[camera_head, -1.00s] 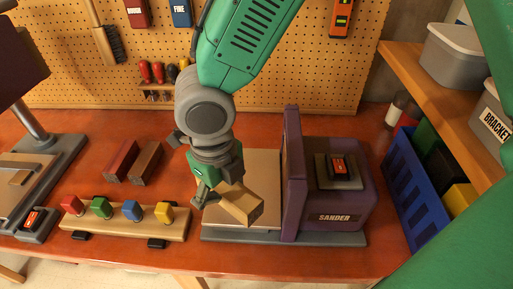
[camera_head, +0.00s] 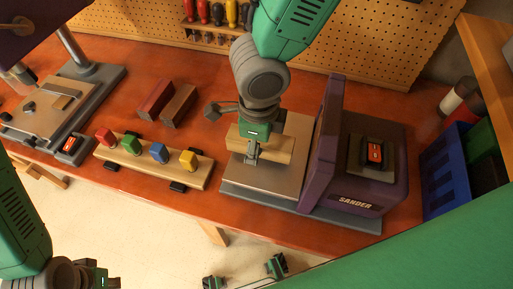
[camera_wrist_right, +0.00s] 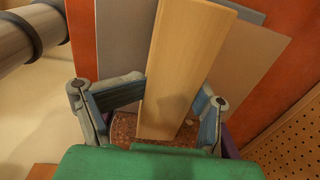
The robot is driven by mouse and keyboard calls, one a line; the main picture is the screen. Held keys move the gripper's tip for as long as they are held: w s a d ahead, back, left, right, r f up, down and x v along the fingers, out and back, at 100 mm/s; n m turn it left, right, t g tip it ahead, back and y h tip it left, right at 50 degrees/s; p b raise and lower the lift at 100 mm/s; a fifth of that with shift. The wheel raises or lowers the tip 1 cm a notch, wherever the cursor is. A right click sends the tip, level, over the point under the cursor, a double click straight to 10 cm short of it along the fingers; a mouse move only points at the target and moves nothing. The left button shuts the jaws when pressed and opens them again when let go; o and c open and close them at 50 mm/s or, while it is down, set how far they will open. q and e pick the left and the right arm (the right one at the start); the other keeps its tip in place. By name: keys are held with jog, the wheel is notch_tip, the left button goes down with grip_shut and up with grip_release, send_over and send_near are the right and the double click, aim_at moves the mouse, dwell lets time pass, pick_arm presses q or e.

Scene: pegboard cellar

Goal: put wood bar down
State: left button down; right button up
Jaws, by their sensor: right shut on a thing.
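The pale wood bar (camera_head: 279,148) is at the purple sander (camera_head: 345,155), over its flat beige table (camera_head: 270,180). My right gripper (camera_head: 252,146) reaches down from above and is shut on the bar. In the right wrist view the bar (camera_wrist_right: 190,55) runs lengthwise between the two finger pads, with flat plates behind it. I cannot tell whether its underside touches the sander table. My left gripper (camera_head: 100,277) is at the bottom left, in front of the bench and away from the bar.
Left of the sander are a block with several coloured knobs (camera_head: 150,163) and two dark bars (camera_head: 167,102). A drill-press-like machine (camera_head: 60,100) stands at far left. A blue crate (camera_head: 447,165) is at right. Pegboard (camera_head: 370,50) backs the bench.

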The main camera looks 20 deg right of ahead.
jog(key=shift+d+f, duration=0.3)
jog(key=shift+f, duration=0.6)
jog(key=shift+d+f, duration=0.15)
jog(key=shift+f, duration=0.1)
jog(key=shift+a, duration=0.25)
jog(key=o, duration=1.2)
jog(key=shift+a, duration=0.25)
jog(key=o, duration=0.5)
jog(key=shift+a, duration=0.15)
jog(key=shift+o, duration=0.2)
jog(key=shift+a, duration=0.15)
jog(key=shift+d, duration=0.35)
jog(key=shift+d+r, duration=0.15)
jog(key=shift+r, duration=0.1)
jog(key=r, duration=0.3)
jog(key=r+p, duration=0.1)
jog(key=r, duration=0.3)
jog(key=a+r, duration=0.1)
jog(key=r, duration=0.3)
jog(key=shift+s, duration=0.25)
jog(key=shift+r, duration=0.25)
pick_arm(q)
jog(key=shift+d+r, duration=0.25)
jog(key=shift+r, duration=0.4)
pick_arm(e)
jog(key=shift+d, duration=0.25)
pick_arm(q)
jog(key=shift+d, duration=0.1)
pick_arm(e)
jog(key=shift+d, duration=0.1)
